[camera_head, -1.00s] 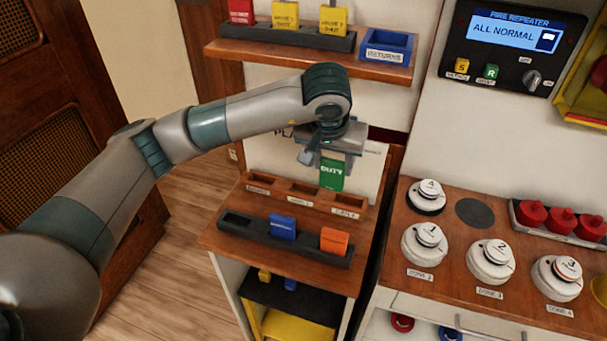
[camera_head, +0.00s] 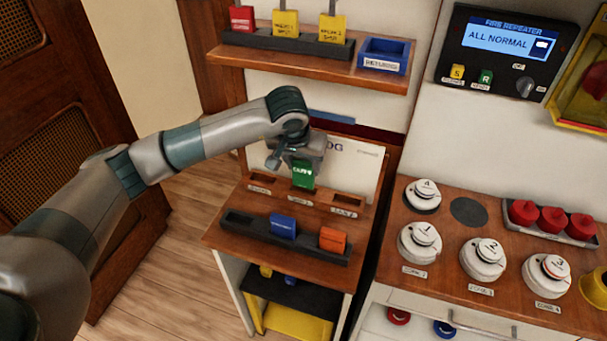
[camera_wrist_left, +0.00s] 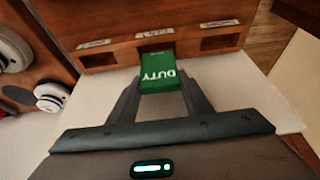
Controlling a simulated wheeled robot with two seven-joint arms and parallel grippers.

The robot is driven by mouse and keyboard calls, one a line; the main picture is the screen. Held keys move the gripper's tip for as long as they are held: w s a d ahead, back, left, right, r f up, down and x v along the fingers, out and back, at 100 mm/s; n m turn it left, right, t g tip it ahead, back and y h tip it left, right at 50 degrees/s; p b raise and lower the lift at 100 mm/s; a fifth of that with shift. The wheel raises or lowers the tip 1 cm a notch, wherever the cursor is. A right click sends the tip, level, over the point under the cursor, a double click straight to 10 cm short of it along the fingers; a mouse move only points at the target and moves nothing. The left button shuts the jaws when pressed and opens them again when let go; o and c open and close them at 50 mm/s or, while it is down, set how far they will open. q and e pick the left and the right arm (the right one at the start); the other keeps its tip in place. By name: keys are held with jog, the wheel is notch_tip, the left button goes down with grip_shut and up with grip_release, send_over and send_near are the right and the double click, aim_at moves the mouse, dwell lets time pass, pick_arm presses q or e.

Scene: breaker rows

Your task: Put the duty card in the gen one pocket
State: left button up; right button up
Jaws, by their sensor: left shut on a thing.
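The green duty card (camera_head: 303,174) is held upright in my left gripper (camera_head: 303,159). In the wrist view the card (camera_wrist_left: 158,74) is between the two fingers, its word DUTY showing. The wooden pocket row (camera_head: 334,193) has three labelled pockets; the labels are too small to read surely. The card's lower end is at the middle pocket, above its label (camera_head: 301,200). In the wrist view that end meets the middle opening; I cannot tell how far in it is. The left pocket (camera_head: 263,180) and right pocket (camera_head: 346,199) look empty. My right gripper is out of view.
In front is a dark rack (camera_head: 263,240) with a blue card (camera_head: 283,226) and an orange card (camera_head: 332,240). A shelf above holds red and yellow cards and a blue returns tray (camera_head: 385,56). White detectors (camera_head: 419,243) stand on the right counter.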

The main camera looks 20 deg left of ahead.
aim_at(302, 172)
pick_arm(q)
notch_tip(302, 172, down, 2)
jog(key=shift+f+p, duration=0.2)
jog(key=shift+p, duration=0.65)
jog(key=shift+f, duration=0.7)
jog(key=shift+f, duration=0.1)
jog(key=o, duration=1.1)
jog(key=shift+c, duration=0.2)
jog(key=shift+r, duration=0.2)
